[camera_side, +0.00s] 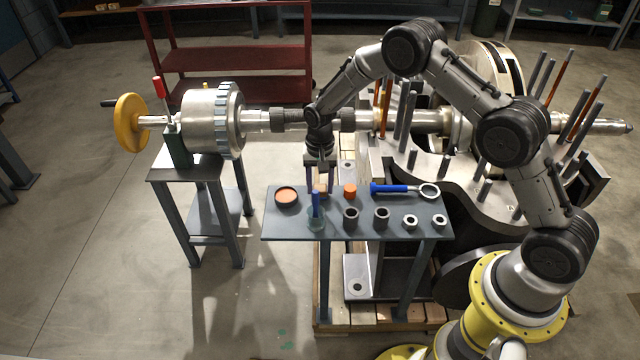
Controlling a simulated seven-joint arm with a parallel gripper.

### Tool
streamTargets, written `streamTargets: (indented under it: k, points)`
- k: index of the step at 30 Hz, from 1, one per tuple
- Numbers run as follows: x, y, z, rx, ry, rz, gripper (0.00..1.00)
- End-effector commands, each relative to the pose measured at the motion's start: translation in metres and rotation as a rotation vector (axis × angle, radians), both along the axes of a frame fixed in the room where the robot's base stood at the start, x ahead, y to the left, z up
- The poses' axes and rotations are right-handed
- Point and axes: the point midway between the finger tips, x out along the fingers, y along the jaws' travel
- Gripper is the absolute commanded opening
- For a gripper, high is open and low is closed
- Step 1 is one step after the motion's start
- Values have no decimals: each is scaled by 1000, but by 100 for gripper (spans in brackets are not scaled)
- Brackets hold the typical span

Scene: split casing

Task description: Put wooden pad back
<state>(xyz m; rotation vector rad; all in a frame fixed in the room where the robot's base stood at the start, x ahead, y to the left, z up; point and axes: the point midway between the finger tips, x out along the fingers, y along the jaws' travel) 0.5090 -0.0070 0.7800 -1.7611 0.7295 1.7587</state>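My gripper (320,189) points down over the left half of the small grey-blue bench (285,228). Its two fingers are spread apart. A small tan-orange piece (321,189), possibly the wooden pad, shows between or just behind the fingertips. It is small and partly hidden, so I cannot tell whether the fingers touch it. An orange cylinder-like block (350,190) stands just to the right of the gripper. A round dark dish with an orange-brown inside (286,196) lies to the left.
A blue upright handle (316,205) on a greenish base stands in front of the gripper. Several grey rings (381,216) line the bench front. A blue-handled ring tool (405,189) lies at the back right. The shaft (290,117) runs behind; the large casing (440,155) with upright studs is right.

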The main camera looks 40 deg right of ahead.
Motion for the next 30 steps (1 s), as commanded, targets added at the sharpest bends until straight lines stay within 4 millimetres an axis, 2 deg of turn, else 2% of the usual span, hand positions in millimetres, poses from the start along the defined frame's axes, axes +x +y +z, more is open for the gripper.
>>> streamTargets:
  k: [1,3,14,17,30]
  points:
    - [0,0,0,0,0,0,63]
    - [0,0,1,0,0,0,74]
    - [0,0,6,0,-1,0,74]
    - [1,0,17,0,-4,0,74]
    - [0,0,102,0,-3,0,74]
